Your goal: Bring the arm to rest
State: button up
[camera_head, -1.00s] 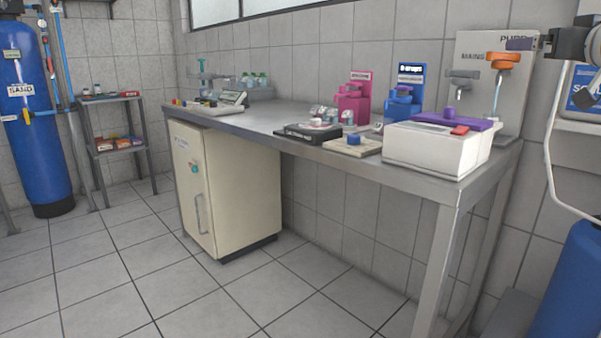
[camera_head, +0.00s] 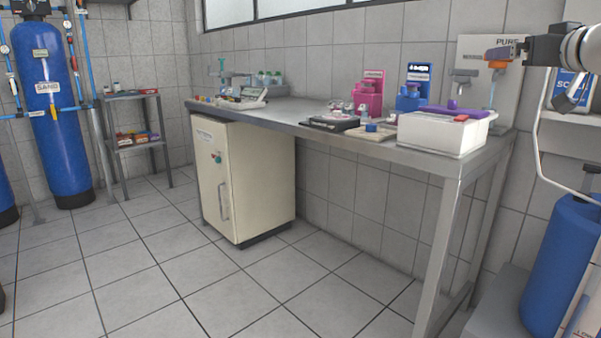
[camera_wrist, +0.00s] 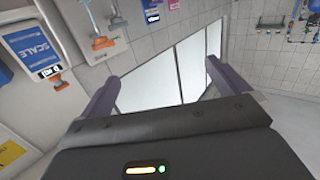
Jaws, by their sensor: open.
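My gripper (camera_wrist: 160,92) shows in the wrist view with its two dark fingers spread apart and nothing between them. Past the fingers are the bright window panes and the tiled wall. In the head view my arm comes in at the upper right, and the gripper end (camera_head: 506,52) is raised above the right end of the workbench, in front of the panel with the taps. It appears clear of the bench top.
A steel workbench (camera_head: 462,163) holds a white box (camera_head: 440,136), pink and blue dispensers and small items. A cream cabinet (camera_head: 238,190) stands under it. Blue tanks (camera_head: 57,125) stand at left and right. A small shelf (camera_head: 130,96) is at the back. The tiled floor in front is clear.

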jog(key=w+a+f+n+g, duration=0.1)
jog(key=w+a+f+g, duration=0.15)
jog(key=a+f, duration=0.75)
jog(key=w+a+f+n+g, duration=0.1)
jog(key=a+f+g, duration=0.4)
jog(key=a, duration=0.9)
jog(key=s+a+f+h+p, duration=0.1)
jog(key=s+a+f, duration=0.4)
jog(key=s+f, duration=0.35)
jog(key=s+f+m+g, duration=0.1)
jog(key=s+f+g, duration=0.1)
jog(key=s+f, duration=0.7)
jog(key=s+d+f+m+g+p, duration=0.1)
jog(key=s+f+g, duration=0.1)
jog(key=s+f, duration=0.8)
jog(key=s, duration=0.5)
jog(key=shift+s+d+m, duration=0.3)
jog(key=shift+s+m, duration=0.05)
jog(key=shift+m, duration=0.05)
jog(key=shift+c, duration=0.4)
